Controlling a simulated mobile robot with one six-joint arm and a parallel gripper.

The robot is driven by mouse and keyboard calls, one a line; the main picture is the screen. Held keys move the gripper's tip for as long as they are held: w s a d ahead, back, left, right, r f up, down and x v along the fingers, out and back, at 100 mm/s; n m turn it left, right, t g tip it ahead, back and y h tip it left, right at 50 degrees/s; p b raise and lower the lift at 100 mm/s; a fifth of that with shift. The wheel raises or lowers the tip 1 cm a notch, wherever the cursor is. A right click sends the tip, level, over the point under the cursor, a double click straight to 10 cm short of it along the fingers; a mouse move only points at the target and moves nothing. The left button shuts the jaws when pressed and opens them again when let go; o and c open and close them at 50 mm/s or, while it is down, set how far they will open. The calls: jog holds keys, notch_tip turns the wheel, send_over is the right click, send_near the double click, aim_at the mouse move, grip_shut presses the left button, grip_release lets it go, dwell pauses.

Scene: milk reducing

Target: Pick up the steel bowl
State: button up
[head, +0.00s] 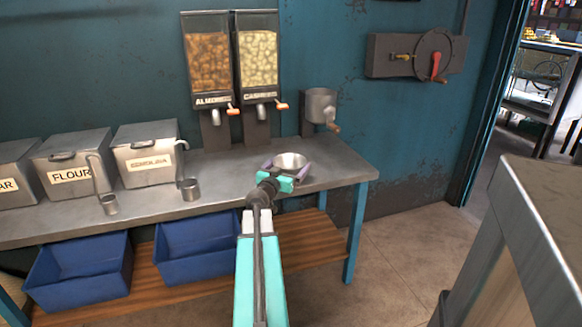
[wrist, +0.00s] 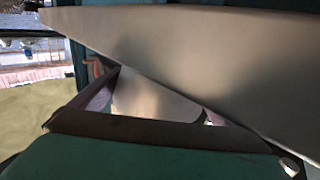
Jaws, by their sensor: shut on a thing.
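The steel bowl (head: 290,161) is at the right part of the metal counter (head: 340,174) in the head view. My gripper (head: 287,169) is at the bowl, its purple fingers on either side of it. The gripper is shut on the bowl. In the wrist view, a smooth metal surface that looks like the bowl (wrist: 155,98) shows between the purple fingers. The head view does not show clearly whether the bowl touches the counter or is slightly above it.
Almond and cashew dispensers (head: 235,65) hang on the wall behind. A metal grinder (head: 320,105) is mounted to their right. Labelled steel bins (head: 75,160) and small cups (head: 190,188) stand left. Blue crates (head: 80,268) sit on the lower shelf. Another counter (head: 545,215) is at right.

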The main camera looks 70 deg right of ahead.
jog(key=shift+r, duration=1.45)
jog(key=shift+a+r, duration=0.15)
jog(key=shift+r, duration=0.2)
jog(key=a, duration=0.8)
jog(key=shift+w+a+f, duration=0.15)
jog(key=shift+a, duration=0.15)
jog(key=shift+a+r+p, duration=0.2)
jog(key=shift+p, duration=0.1)
jog(key=shift+a+p, duration=0.1)
jog(key=shift+p, duration=0.65)
jog(key=shift+w+a+p, duration=0.1)
jog(key=shift+a+p, duration=0.05)
jog(key=shift+p, duration=0.25)
jog(key=a+p, duration=0.1)
jog(key=p, duration=0.5)
jog(key=shift+w+a, duration=0.1)
jog(key=shift+a, duration=0.3)
jog(key=shift+a+p, duration=0.15)
jog(key=shift+p, duration=0.65)
